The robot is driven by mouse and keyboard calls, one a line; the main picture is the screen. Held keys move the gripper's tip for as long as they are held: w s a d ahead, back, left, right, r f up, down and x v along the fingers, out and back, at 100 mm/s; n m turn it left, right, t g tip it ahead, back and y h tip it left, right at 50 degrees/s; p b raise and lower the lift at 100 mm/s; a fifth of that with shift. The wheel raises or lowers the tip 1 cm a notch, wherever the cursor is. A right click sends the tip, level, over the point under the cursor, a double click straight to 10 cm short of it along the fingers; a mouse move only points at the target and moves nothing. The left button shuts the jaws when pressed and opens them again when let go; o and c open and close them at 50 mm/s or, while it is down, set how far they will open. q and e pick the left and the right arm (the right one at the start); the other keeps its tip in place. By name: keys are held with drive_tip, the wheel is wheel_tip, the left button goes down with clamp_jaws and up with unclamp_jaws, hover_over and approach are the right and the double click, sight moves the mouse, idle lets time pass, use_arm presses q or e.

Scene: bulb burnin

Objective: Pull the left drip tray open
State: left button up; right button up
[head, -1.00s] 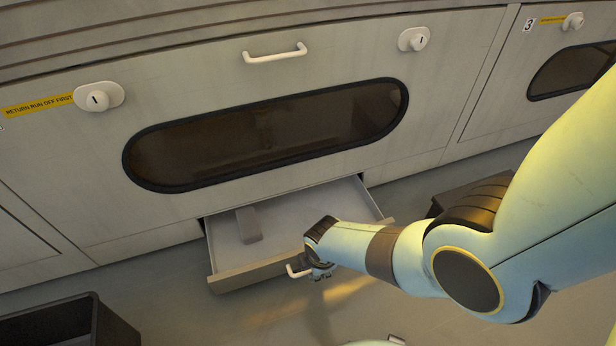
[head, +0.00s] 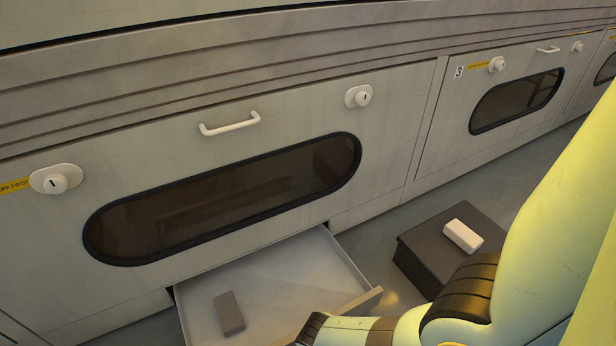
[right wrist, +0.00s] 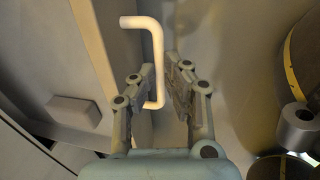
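The drip tray (head: 275,270), a shallow pale drawer, stands out from under the cabinet's oval-window panel in the head view. A grey block (head: 229,312) lies inside it. Its front runs off the bottom of the head view and is partly covered by my right arm. In the right wrist view the white tray handle (right wrist: 159,60) reaches between the fingers of my right gripper (right wrist: 162,92). The fingers stand apart on either side of the bar, with a gap visible at the right finger. My right fingers are outside the head view. My left gripper is not in view.
A dark box (head: 425,262) with a white block (head: 463,236) on it stands on the floor right of the tray. The panel above has a white bar handle (head: 230,124) and round latches (head: 360,96). Floor shows between tray and box.

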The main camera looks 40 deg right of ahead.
drive_tip(key=shift+o, duration=0.9)
drive_tip(key=shift+s+f, duration=0.1)
drive_tip(key=shift+s, duration=0.15)
drive_tip(key=shift+w, duration=0.1)
wheel_tip(320, 180, up, 12)
drive_tip(key=s, duration=0.2)
drive_tip(key=shift+a, duration=0.35)
drive_tip(key=shift+s+f, duration=0.1)
